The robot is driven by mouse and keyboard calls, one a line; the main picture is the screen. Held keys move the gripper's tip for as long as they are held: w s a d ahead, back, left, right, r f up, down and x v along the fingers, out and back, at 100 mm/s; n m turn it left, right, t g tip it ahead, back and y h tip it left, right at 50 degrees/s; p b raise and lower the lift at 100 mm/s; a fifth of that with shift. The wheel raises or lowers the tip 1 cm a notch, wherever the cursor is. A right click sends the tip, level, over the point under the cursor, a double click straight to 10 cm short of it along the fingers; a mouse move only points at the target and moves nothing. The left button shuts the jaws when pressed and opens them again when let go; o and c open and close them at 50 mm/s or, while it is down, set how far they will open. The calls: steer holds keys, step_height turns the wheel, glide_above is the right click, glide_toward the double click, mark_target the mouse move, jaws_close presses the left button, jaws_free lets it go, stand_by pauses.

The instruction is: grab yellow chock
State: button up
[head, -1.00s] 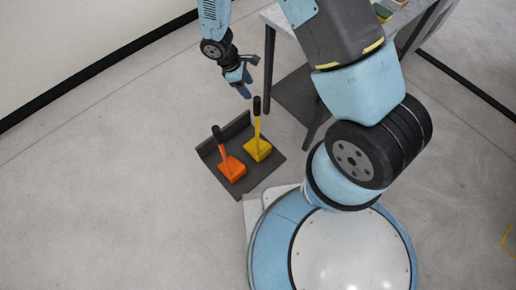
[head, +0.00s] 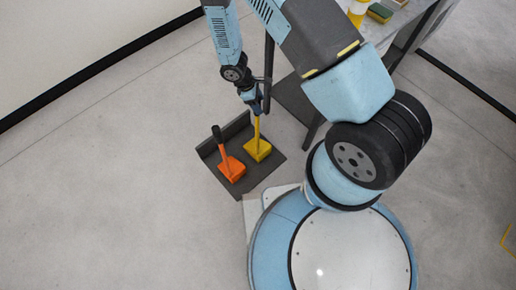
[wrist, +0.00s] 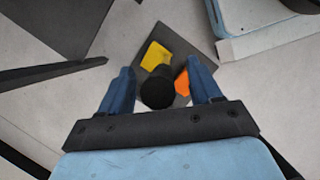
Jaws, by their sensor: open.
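The yellow chock (head: 257,150) stands with its handle upright on a dark grey tray (head: 262,175) on the floor. An orange chock (head: 231,168) with a black-tipped handle is beside it on the left. My gripper (head: 258,110) is at the top of the yellow chock's handle and hides its black end in the head view. In the wrist view my gripper (wrist: 160,85) is open, with the round black handle end (wrist: 158,92) between its two blue fingers. The yellow block (wrist: 156,55) and part of the orange chock (wrist: 183,83) show beyond. I cannot tell whether a finger touches the handle.
A table (head: 405,22) with dark legs stands behind and to the right of the tray, close to my arm. A yellow container (head: 357,12) and a sponge-like block (head: 380,13) are on it. The floor left of the tray is clear.

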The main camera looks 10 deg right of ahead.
steer(key=shift+d+f, duration=0.1)
steer(key=shift+f, duration=0.1)
steer(key=shift+c, duration=0.2)
jaws_close()
stand_by(0.4)
stand_by(0.8)
